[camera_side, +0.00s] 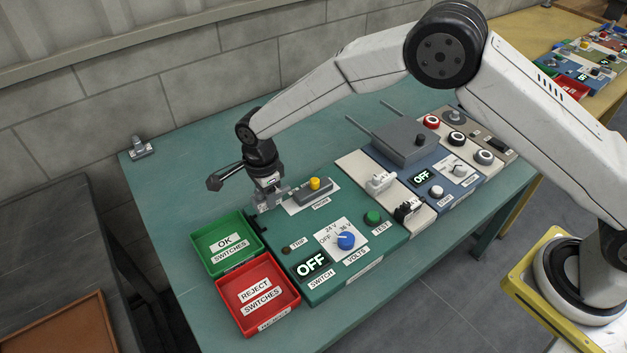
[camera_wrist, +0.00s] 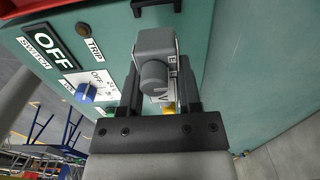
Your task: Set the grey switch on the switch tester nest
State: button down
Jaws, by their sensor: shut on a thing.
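The grey switch (camera_wrist: 154,62) is a boxy grey body with a round dark-grey knob, between my fingers in the wrist view. My gripper (camera_wrist: 158,88) is shut on it. In the side view my gripper (camera_side: 268,197) is low over the left back part of the green tester panel (camera_side: 322,292), and I cannot pick out the switch clearly there. A black bracket (camera_wrist: 157,4), perhaps the nest, is cut by the top edge of the wrist view, beyond the switch. Whether the switch touches the panel is unclear.
The probe with a yellow button (camera_side: 314,184) lies close right of my gripper. A green OK bin (camera_side: 224,256) and red REJECT bin (camera_side: 268,312) stand at left. The panel has a blue dial (camera_side: 346,241), green button (camera_side: 373,217) and OFF display (camera_side: 312,264).

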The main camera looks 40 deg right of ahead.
jog(key=shift+f, duration=2.25)
jog(key=shift+c, duration=1)
grip_release()
jog(key=shift+f, duration=0.1)
jog(key=shift+r, duration=3.95)
jog(key=shift+r, duration=0.1)
notch_tip(320, 180, up, 7)
send_over(270, 218)
